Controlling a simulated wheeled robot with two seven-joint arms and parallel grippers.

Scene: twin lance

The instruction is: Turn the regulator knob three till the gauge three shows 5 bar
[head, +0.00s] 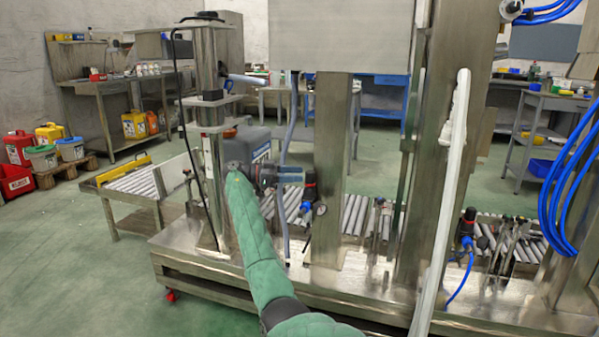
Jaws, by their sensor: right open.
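A regulator with a dark knob and a red ring (310,183) is mounted beside the middle steel post. A small round gauge (320,208) sits just below it; its needle is too small to read. My right gripper (297,175), at the end of the green-sleeved arm, is open just left of this knob, close to it; contact cannot be told. A second regulator (468,216) with blue fittings is farther right; its dial is not readable. No number labels can be read, so I cannot tell which is three. My left gripper is not in view.
Steel posts (331,150) and a pale upright strip (449,170) stand around the regulators. A grey canister (248,143) is behind my gripper. Roller conveyors (355,213) run behind. Blue hoses (568,190) hang at right. The green floor (80,265) at left is clear.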

